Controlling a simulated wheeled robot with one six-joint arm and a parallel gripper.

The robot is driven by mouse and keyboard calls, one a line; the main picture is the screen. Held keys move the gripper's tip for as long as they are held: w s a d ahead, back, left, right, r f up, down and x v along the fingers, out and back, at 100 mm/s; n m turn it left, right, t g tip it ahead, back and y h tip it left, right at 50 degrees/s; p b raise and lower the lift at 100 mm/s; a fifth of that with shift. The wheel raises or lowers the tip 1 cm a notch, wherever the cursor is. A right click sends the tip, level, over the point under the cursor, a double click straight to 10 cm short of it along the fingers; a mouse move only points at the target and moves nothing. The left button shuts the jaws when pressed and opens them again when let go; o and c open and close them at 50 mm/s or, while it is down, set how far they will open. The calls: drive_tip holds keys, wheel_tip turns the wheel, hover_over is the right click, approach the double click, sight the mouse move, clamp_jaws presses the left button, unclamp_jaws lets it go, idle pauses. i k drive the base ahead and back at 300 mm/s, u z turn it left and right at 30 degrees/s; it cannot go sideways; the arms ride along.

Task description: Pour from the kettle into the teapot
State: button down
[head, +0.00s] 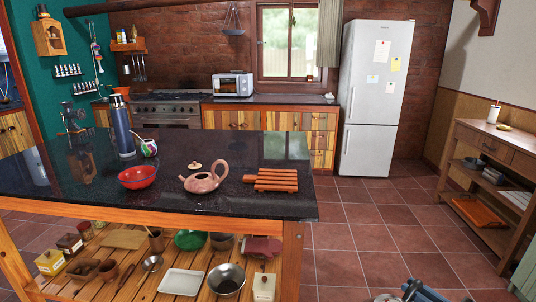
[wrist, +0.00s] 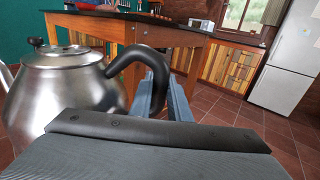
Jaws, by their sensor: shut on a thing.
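The steel kettle (wrist: 62,92) fills the left of the wrist view, with a black lid knob and a curved black handle (wrist: 150,55). My gripper (wrist: 162,92) is shut on this handle, and the kettle looks about upright. Its spout runs off the left edge, so the tip is hidden. The pinkish clay teapot (head: 203,183) stands on the dark counter in the head view, spout to the left and handle to the right. The kettle is apart from the teapot, in front of the counter.
On the dark island top (head: 100,195), a red bowl (head: 138,179), a blue flask (head: 122,128) and a painted gourd cup (head: 148,148) stand left of the teapot. An orange slatted trivet (head: 272,181) lies to its right. The tiled floor (head: 365,238) right of the island is clear.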

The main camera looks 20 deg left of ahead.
sight(202, 183)
drive_tip(key=z, duration=1.65)
drive_tip(key=k, duration=1.45)
drive_tip(key=u, duration=2.1)
drive_tip(key=i, duration=0.5)
